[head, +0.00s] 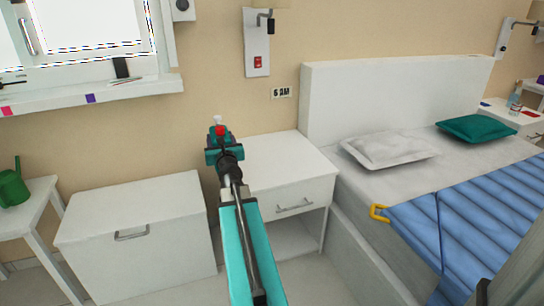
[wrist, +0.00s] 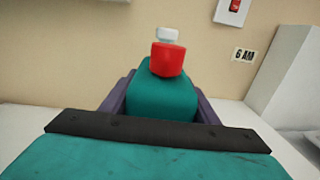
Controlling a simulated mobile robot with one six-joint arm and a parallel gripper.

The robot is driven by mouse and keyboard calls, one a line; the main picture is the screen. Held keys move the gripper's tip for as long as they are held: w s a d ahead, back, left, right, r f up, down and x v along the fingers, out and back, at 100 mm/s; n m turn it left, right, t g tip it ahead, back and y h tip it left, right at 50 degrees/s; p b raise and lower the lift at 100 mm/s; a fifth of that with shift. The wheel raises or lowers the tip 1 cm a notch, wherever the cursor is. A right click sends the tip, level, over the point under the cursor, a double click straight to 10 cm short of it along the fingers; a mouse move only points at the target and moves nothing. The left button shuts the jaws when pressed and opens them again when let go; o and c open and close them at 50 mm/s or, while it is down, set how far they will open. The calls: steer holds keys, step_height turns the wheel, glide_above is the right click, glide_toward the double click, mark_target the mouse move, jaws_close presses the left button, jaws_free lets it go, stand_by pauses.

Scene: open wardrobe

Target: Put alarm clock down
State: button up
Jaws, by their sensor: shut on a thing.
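My gripper (head: 220,140) is raised near the back left corner of the white nightstand (head: 262,158), with the beige wall behind it. In the wrist view my gripper (wrist: 165,80) is shut on a small red thing with a white top, which I take to be the alarm clock (wrist: 167,59). The alarm clock also shows in the head view (head: 220,130) at the gripper's tip. Its face is not visible. The nightstand top looks bare, and I cannot tell how far above it the clock is.
A white chest (head: 140,205) stands left of the nightstand. A bed (head: 455,165) with pillows and a blue blanket is on the right. A lamp on a wall plate (head: 257,45) and a "6 AM" sign (head: 281,92) are on the wall. A green watering can (head: 13,187) is far left.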

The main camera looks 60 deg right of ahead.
steer(key=s+d+f+y+b, duration=0.1)
steer(key=s+d+f+b, duration=0.1)
steer(key=s+d+b, duration=0.5)
steer(key=shift+s+d+f+n+t, duration=0.15)
steer(key=shift+s+d+n+t, duration=0.25)
steer(key=shift+s+d, duration=3.55)
steer(key=v, duration=0.2)
steer(key=shift+s+a+b, duration=0.2)
steer(key=shift+a+b, duration=0.1)
steer(key=shift+a, duration=0.1)
steer(key=w+d+f+b, duration=0.1)
steer(key=w+d+b, duration=0.4)
steer(key=w+d, duration=0.4)
steer(key=d, duration=0.4)
steer(key=shift+f, duration=0.25)
steer(key=shift+d, duration=0.1)
steer(key=shift+f+b, duration=1.3)
steer(key=shift+f, duration=0.5)
